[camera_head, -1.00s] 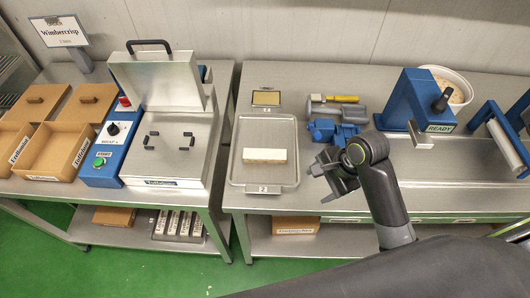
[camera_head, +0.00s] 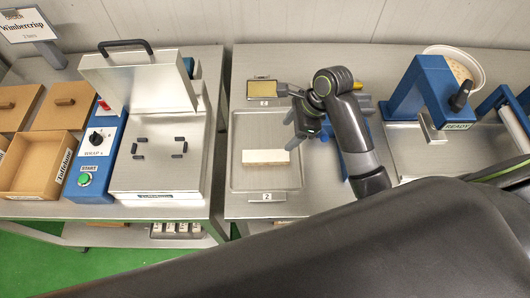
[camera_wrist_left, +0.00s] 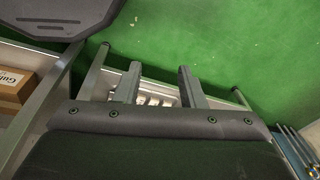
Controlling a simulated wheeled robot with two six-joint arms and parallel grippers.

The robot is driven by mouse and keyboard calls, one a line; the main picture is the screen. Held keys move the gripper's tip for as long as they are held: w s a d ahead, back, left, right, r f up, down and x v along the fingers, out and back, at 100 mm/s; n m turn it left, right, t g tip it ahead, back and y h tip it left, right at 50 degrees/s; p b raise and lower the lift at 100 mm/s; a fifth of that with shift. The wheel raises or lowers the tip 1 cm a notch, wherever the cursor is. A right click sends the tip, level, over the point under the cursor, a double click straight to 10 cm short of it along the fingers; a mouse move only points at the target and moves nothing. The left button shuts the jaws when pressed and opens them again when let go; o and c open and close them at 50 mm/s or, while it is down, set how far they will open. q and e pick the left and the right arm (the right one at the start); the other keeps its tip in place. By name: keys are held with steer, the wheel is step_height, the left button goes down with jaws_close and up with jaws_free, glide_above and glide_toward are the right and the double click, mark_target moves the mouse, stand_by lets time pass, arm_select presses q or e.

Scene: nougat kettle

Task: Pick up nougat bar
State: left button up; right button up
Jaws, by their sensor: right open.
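The nougat bar (camera_head: 266,156) is a pale, cream-white block lying flat across the metal tray (camera_head: 238,180) in the head view. My right gripper (camera_head: 286,117) is open and empty. It hangs over the tray's right side, up and to the right of the bar and apart from it; its height above the tray is hard to tell. My left gripper (camera_wrist_left: 159,72) shows only in the left wrist view. Its two fingers are apart with nothing between them, over the green floor and a lower shelf.
A wrapping machine (camera_head: 160,155) with a raised lid and a blue control box stands left of the tray. A blue press frame (camera_head: 415,85) stands to the right. A blue tool near the tray is partly hidden by my right arm. Open cartons (camera_head: 40,163) stand far left.

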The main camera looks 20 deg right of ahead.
glide_toward(266, 156)
steer(key=shift+d+f+p, duration=0.2)
steer(key=shift+f+p, duration=0.15)
steer(key=shift+f, duration=0.4)
steer(key=x, duration=0.2)
steer(key=shift+w+f, duration=0.25)
steer(key=shift+f, duration=0.05)
steer(key=shift+a+f, duration=0.1)
steer(key=shift+a, duration=0.05)
steer(key=shift+a+f+p, duration=0.2)
steer(key=shift+p, duration=0.15)
steer(key=a+f, duration=0.1)
steer(key=a+f+p, duration=0.1)
steer(key=shift+w+f, duration=0.1)
steer(key=shift+f, duration=0.2)
steer(key=shift+a+f, duration=0.2)
steer(key=shift+f, duration=0.4)
arm_select(q)
steer(key=r, duration=0.1)
steer(key=s+r, duration=0.1)
steer(key=shift+s+r, duration=0.3)
